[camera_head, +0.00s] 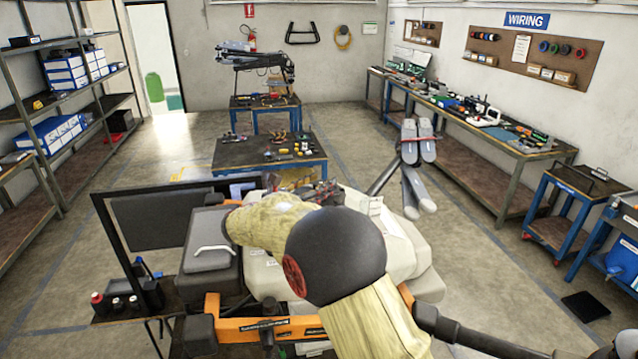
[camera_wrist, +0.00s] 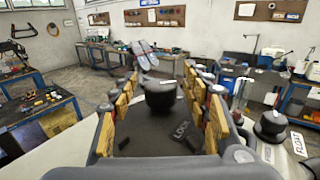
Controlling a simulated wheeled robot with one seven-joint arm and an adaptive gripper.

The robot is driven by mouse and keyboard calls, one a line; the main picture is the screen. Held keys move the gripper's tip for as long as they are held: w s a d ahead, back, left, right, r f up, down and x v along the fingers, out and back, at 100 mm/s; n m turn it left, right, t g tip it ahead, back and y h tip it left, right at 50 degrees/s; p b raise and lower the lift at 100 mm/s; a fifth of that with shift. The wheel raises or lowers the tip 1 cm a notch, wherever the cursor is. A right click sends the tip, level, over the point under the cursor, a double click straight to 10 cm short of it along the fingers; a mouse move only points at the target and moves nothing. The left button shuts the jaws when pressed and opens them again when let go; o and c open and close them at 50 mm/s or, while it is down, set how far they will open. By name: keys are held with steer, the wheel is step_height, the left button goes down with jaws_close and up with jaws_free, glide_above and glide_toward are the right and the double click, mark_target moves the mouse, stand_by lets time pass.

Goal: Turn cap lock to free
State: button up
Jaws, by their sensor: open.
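In the wrist view a black round cap (camera_wrist: 160,96) stands on a dark panel between the two yellow-padded fingers of my gripper (camera_wrist: 160,84). The gripper is open, with a visible gap on both sides of the cap. White LOCK lettering (camera_wrist: 181,131) shows on the dark surface on the near side of the cap. I see no "free" mark. In the head view the spray drone's pale body (camera_head: 405,250) with its orange frame (camera_head: 255,330) lies below my arm. My arm hides the cap there, and the gripper's fingers cannot be made out.
A second black knob (camera_wrist: 270,126) and a FLOAT label (camera_wrist: 299,144) are at the right of the wrist view. Grey folded drone arms (camera_head: 418,165) stick up beyond the body. A dark screen (camera_head: 150,220) stands left.

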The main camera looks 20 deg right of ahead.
steer(key=c, duration=0.3)
steer(key=c, duration=0.8)
steer(key=shift+c, duration=0.3)
steer(key=shift+t, duration=0.3)
steer(key=shift+n+t+y+b, duration=0.6)
steer(key=shift+n+t, duration=0.1)
steer(key=shift+t, duration=0.1)
steer(key=o, duration=1.2)
steer(key=shift+c, duration=0.2)
